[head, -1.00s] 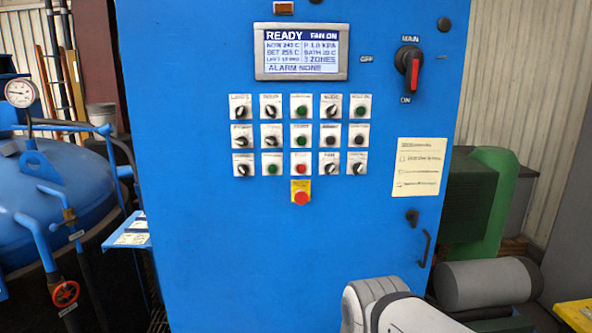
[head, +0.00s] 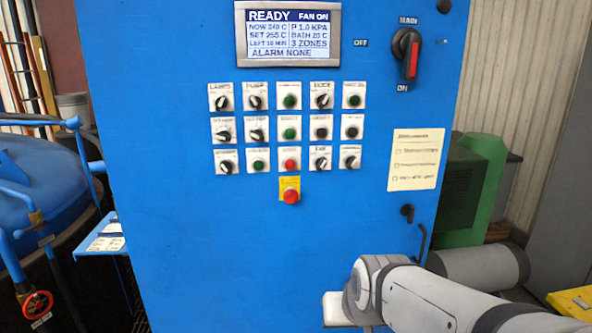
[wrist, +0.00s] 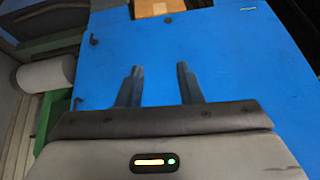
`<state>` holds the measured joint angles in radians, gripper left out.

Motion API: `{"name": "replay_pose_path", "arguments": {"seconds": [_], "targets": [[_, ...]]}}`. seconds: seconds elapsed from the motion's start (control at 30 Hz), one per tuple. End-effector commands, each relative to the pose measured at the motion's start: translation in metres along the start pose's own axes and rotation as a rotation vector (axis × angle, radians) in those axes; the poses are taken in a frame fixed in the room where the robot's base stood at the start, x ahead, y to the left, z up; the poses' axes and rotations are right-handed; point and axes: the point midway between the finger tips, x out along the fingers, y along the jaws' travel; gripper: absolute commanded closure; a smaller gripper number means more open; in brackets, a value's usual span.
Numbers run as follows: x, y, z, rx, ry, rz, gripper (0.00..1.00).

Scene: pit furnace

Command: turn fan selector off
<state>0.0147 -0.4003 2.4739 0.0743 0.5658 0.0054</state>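The fan selector (head: 320,163) is a black rotary knob on a white plate, fourth in the bottom row of controls on the blue cabinet. Its label is small but appears to read FAN. The knob points nearly upright. The display (head: 288,33) above reads READY and FAN ON. My gripper (wrist: 160,70) shows in the wrist view with its two dark fingers apart and nothing between them. It faces the blue cabinet surface. In the head view my arm is below and right of the controls, and the fingers are out of sight.
Similar knobs and buttons surround the selector closely. A red emergency button (head: 291,196) sits below left of it. A red-handled main switch (head: 408,57) and a paper notice (head: 416,160) are to the right. A cabinet handle (head: 422,243) juts out. The lower cabinet face is bare.

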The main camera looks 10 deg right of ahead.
Motion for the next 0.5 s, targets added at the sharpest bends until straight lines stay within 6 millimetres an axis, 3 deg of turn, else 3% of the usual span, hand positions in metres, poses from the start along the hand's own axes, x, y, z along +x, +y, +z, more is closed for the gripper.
{"name": "replay_pose_path", "arguments": {"seconds": [0.2, 0.4, 0.5], "targets": [[0.022, -0.023, -0.108, 0.129, 0.376, -0.068, 0.67], [0.022, -0.036, -0.191, 0.259, 0.736, -0.139, 0.67], [0.015, -0.037, -0.223, 0.322, 0.916, -0.16, 0.67]]}}
